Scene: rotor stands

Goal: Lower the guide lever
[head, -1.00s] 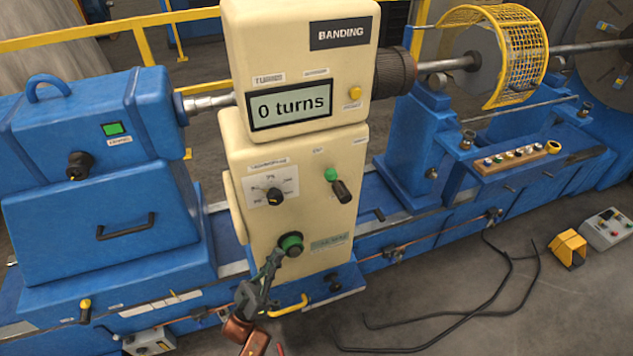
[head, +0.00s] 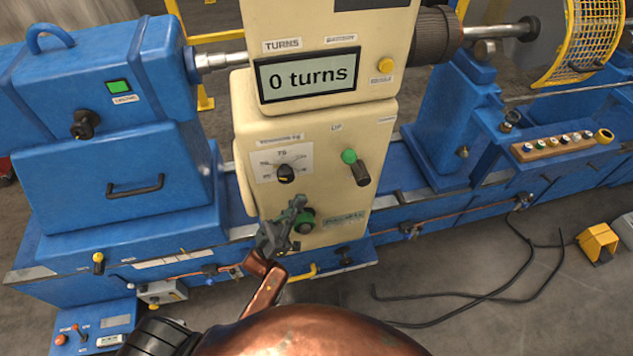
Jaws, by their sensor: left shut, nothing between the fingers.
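A short lever with a green hub and a black grip (head: 361,172) sits on the front of the cream cabinet (head: 330,130). I take it for the guide lever; its grip points down and slightly right, under a small label. My left gripper (head: 298,203) is shut and empty, in front of the cabinet, below and left of that lever. It is apart from the lever and partly covers a round green knob (head: 305,221). I cannot tell whether the gripper touches this knob. My right gripper is out of view.
A black dial (head: 286,174) is left of the lever, and a display (head: 307,76) reading "0 turns" is above. Black cables (head: 470,292) and a yellow pedal (head: 597,243) lie on the floor at right.

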